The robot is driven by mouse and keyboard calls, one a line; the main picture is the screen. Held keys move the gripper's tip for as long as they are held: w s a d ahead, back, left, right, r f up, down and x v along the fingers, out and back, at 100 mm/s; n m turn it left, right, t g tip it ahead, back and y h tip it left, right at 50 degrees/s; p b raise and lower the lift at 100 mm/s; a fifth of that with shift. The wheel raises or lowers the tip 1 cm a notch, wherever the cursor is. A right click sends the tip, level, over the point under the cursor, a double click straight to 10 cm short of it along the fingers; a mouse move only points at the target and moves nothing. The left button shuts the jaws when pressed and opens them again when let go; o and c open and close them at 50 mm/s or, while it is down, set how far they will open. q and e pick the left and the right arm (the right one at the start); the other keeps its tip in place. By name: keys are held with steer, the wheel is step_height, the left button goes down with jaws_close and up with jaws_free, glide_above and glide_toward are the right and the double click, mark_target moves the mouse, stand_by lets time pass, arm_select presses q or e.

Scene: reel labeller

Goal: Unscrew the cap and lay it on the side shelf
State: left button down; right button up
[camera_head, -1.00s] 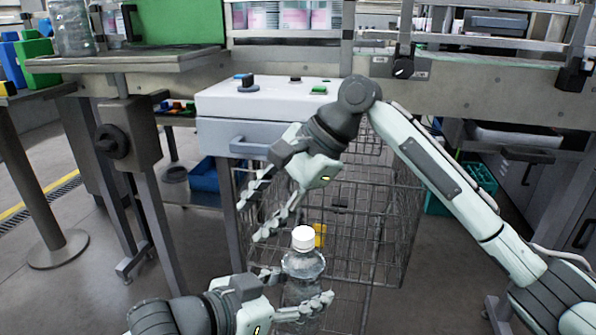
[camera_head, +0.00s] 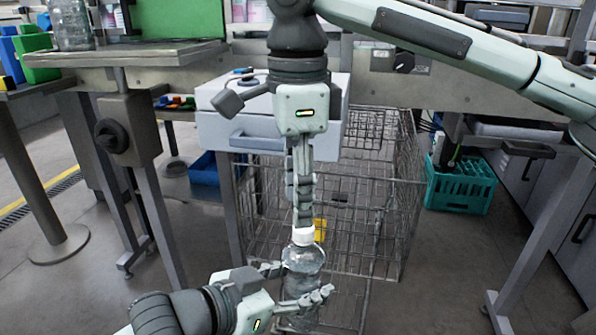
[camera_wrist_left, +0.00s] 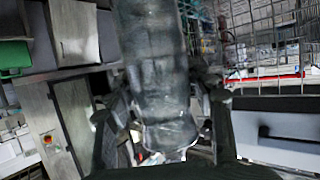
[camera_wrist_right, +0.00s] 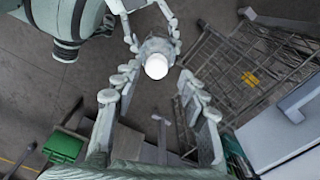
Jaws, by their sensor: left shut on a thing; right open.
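A clear bottle (camera_head: 304,262) with a white cap (camera_head: 304,236) stands upright in my left gripper (camera_head: 300,285), whose fingers are shut around its body. The bottle fills the middle of the left wrist view (camera_wrist_left: 158,75). My right gripper (camera_head: 304,220) points straight down above the cap, its fingertips close to the cap's top in the head view. In the right wrist view the open fingers (camera_wrist_right: 155,85) are apart, and the cap (camera_wrist_right: 157,66) shows just beyond the gap between them. The side shelf (camera_head: 150,52) is probably the grey ledge at the upper left.
A wire cart (camera_head: 385,215) stands behind the bottle. A white box-like unit (camera_head: 215,130) is behind my right gripper. A clear jar (camera_head: 70,25) stands on the grey ledge. A teal crate (camera_head: 462,188) is at the right.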

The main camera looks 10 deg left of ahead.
steer(key=shift+f, duration=1.95)
steer(key=shift+c, duration=0.6)
